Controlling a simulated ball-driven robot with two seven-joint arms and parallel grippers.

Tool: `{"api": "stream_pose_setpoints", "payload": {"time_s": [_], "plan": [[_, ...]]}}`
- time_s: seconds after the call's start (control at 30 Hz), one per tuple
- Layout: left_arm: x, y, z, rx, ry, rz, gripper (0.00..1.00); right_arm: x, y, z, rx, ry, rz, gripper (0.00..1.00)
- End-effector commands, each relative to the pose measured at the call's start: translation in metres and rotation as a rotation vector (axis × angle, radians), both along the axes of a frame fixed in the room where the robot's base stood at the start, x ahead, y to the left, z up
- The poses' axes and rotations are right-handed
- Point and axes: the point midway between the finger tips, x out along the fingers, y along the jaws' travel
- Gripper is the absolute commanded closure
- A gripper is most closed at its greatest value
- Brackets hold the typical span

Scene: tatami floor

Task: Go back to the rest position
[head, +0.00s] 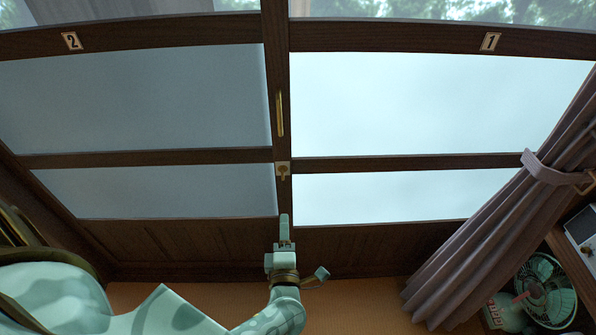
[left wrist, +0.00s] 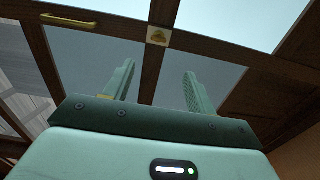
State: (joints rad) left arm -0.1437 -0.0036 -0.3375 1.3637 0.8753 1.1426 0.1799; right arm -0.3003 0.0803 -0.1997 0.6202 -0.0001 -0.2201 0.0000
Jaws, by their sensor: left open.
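My left gripper (head: 284,222) is raised in front of the sliding doors, at the middle post just below the brass latch (head: 283,172). In the left wrist view its two fingers (left wrist: 158,88) stand apart with nothing between them, so it is open and empty. The brass latch also shows in the left wrist view (left wrist: 157,37), beyond the fingers. I cannot tell the exact gap between fingers and door. My left arm comes in from the lower left of the head view. My right gripper is in neither view.
Door panels marked 2 (head: 135,100) and 1 (head: 420,100) look closed, with a brass handle (head: 280,113) on the middle post. A tied curtain (head: 490,230) hangs at the right. A fan (head: 546,290) stands at the lower right. Tatami floor (head: 345,297) shows below the doors.

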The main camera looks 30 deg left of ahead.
Motion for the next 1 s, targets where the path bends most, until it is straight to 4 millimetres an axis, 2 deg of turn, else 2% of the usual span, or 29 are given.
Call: {"api": "stream_pose_setpoints", "payload": {"time_s": [0.17, 0.27, 0.37, 0.43, 0.47, 0.5, 0.57, 0.6, 0.67, 0.7, 0.8, 0.9, 1.0], "plan": [[0.0, 0.0, 0.0, 0.003, 0.002, -0.002, 0.44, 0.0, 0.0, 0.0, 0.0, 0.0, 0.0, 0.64], [-0.002, -0.005, -0.012, 0.067, 0.051, -0.057, 0.44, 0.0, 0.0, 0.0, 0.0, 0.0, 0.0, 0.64], [-0.014, -0.022, -0.053, 0.264, 0.217, -0.237, 0.44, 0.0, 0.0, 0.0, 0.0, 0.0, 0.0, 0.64], [-0.034, -0.037, -0.097, 0.44, 0.38, -0.417, 0.44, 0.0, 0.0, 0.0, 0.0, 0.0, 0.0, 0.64], [-0.048, -0.042, -0.119, 0.514, 0.458, -0.499, 0.44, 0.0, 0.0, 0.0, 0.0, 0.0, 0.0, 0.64], [-0.068, -0.047, -0.148, 0.611, 0.56, -0.612, 0.44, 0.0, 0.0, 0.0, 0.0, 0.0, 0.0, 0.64], [-0.105, -0.051, -0.19, 0.74, 0.711, -0.779, 0.44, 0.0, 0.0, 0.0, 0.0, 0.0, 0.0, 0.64], [-0.133, -0.052, -0.215, 0.815, 0.806, -0.886, 0.44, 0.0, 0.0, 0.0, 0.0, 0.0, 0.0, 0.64], [-0.176, -0.048, -0.248, 0.912, 0.942, -1.043, 0.44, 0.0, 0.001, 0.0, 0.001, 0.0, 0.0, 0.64], [-0.207, -0.043, -0.266, 0.97, 1.028, -1.146, 0.44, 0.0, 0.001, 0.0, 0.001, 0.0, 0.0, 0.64], [-0.279, -0.026, -0.299, 1.082, 1.216, -1.379, 0.44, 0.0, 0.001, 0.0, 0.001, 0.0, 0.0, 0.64], [-0.338, -0.008, -0.315, 1.156, 1.353, -1.567, 0.44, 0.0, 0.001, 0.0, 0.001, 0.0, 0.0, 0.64], [-0.376, 0.005, -0.321, 1.197, 1.441, -1.695, 0.44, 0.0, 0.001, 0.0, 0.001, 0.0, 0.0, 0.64]]}}
